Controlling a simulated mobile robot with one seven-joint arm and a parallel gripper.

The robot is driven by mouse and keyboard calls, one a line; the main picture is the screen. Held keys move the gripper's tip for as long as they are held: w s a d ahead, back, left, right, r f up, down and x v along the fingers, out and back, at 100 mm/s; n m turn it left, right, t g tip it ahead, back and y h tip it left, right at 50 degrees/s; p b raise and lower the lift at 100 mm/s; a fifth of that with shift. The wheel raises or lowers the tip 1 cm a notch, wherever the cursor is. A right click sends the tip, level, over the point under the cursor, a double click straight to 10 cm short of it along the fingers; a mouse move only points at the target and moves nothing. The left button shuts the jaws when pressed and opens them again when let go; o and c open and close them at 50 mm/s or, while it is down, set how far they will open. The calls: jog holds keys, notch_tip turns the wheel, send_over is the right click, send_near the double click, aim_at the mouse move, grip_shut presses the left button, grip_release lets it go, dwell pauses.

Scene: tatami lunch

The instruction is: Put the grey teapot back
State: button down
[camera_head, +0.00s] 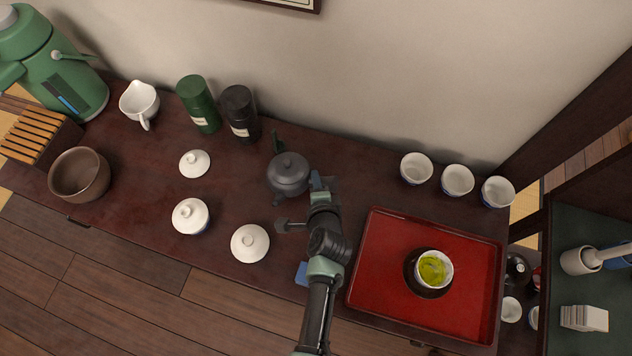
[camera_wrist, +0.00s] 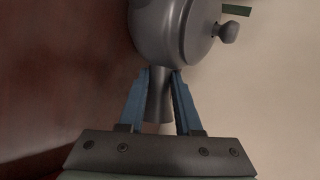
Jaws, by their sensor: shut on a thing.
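The grey teapot (camera_head: 288,174) is over the middle of the dark wooden table (camera_head: 235,170), with its lid on and upright. In the wrist view the teapot's round body (camera_wrist: 172,30) fills the top, with its lid knob pointing right. My gripper (camera_head: 316,184) is at the teapot's right side in the head view. In the wrist view its blue fingers (camera_wrist: 161,90) are closed on the teapot's side handle (camera_wrist: 159,98). I cannot tell whether the teapot's base touches the table.
A red tray (camera_head: 375,285) with a cup of green tea (camera_head: 433,268) lies right. Three cups (camera_head: 457,180) stand behind it. A dark green thing (camera_head: 277,142) is behind the teapot.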

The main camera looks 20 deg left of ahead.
jog(key=c, duration=0.6)
grip_release()
jog(key=shift+r, duration=0.2)
jog(key=p+v, duration=0.2)
jog(key=v, duration=1)
jog(key=w+d+r+n+t, duration=0.1)
jog(key=w+r+n+t, duration=0.3)
jog(key=r, duration=0.8)
jog(key=w+d+r+n+t, duration=0.1)
jog(key=w+r+t, duration=0.1)
jog(key=w+r, duration=0.75)
jog(key=w+r+n+t, duration=0.2)
jog(key=r+n+t, duration=0.1)
jog(key=r, duration=1.2)
jog(key=s+d+r+n+t+h, duration=0.1)
jog(key=s+r+t, duration=0.2)
jog(key=r, duration=0.8)
jog(key=s+d+r+n+t+h, duration=0.1)
jog(key=s+r, duration=0.4)
jog(key=r, duration=0.6)
jog(key=s+d+r+n+t+h, duration=0.1)
jog(key=s+r+n+t+h, duration=0.1)
jog(key=r, duration=0.9)
jog(key=s+n+t, duration=0.1)
jog(key=s+t, duration=0.1)
jog(key=s, duration=0.1)
jog(key=shift+d+r+t, duration=0.2)
jog(key=shift+d+t, duration=0.2)
